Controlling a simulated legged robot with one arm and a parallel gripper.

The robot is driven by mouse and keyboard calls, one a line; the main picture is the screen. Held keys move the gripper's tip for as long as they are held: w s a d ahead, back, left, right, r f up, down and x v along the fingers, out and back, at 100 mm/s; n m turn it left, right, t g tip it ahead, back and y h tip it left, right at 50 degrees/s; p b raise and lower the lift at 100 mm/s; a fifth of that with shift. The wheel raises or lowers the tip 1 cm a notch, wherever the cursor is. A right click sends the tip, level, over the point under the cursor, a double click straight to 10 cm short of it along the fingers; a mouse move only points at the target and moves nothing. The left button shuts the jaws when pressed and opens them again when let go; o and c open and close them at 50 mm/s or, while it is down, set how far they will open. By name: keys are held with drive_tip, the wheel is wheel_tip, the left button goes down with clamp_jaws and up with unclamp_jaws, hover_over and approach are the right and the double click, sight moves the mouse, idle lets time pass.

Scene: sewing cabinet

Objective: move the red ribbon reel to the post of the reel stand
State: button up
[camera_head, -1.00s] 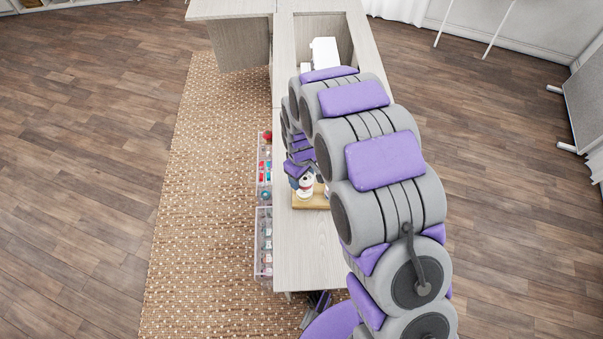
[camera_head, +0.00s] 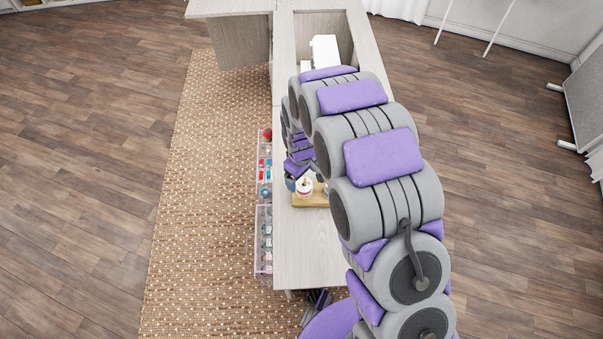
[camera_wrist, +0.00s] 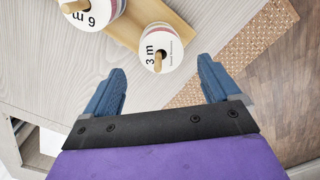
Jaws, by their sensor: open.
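In the wrist view, a reel with a white "3 m" face (camera_wrist: 171,42) and a pinkish-red edge sits around a wooden peg, by the wooden base (camera_wrist: 123,24). I cannot tell which is the task's red reel. My gripper (camera_wrist: 163,78) is open and empty; its blue fingers are spread just below the "3 m" reel in the picture. In the head view, a white-topped reel (camera_head: 304,187) shows on the wooden base (camera_head: 312,201); my arm hides much around it.
Clear trays of coloured spools (camera_head: 264,240) hang along the left side of the pale cabinet top (camera_head: 308,245). A white machine (camera_head: 324,50) stands at the far end. The cabinet top nearer than the wooden base is clear. A woven rug (camera_head: 200,200) lies left.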

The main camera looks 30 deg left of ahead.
drive_tip(key=shift+r, duration=0.1)
wheel_tip(320, 180, up, 17)
drive_tip(key=p, duration=0.2)
drive_tip(key=shift+a, duration=0.15)
idle(0.7)
drive_tip(key=s+d+r+m, duration=0.3)
drive_tip(key=d+r, duration=0.2)
drive_tip(key=d, duration=0.6)
drive_tip(key=s+d+r+m, duration=0.2)
drive_tip(key=d+r+m, duration=0.25)
drive_tip(key=d, duration=0.65)
drive_tip(key=s+d+r+m+g, duration=0.1)
drive_tip(key=s+d+m, duration=0.2)
drive_tip(key=s+d, duration=0.3)
drive_tip(key=s+d+r+m+g, duration=0.1)
drive_tip(key=s+d+m, duration=0.3)
drive_tip(key=s, duration=0.9)
drive_tip(key=d+r, duration=0.1)
drive_tip(key=d, duration=0.2)
drive_tip(key=shift+d, duration=0.3)
drive_tip(key=shift+w, duration=0.2)
drive_tip(key=shift+c, duration=0.4)
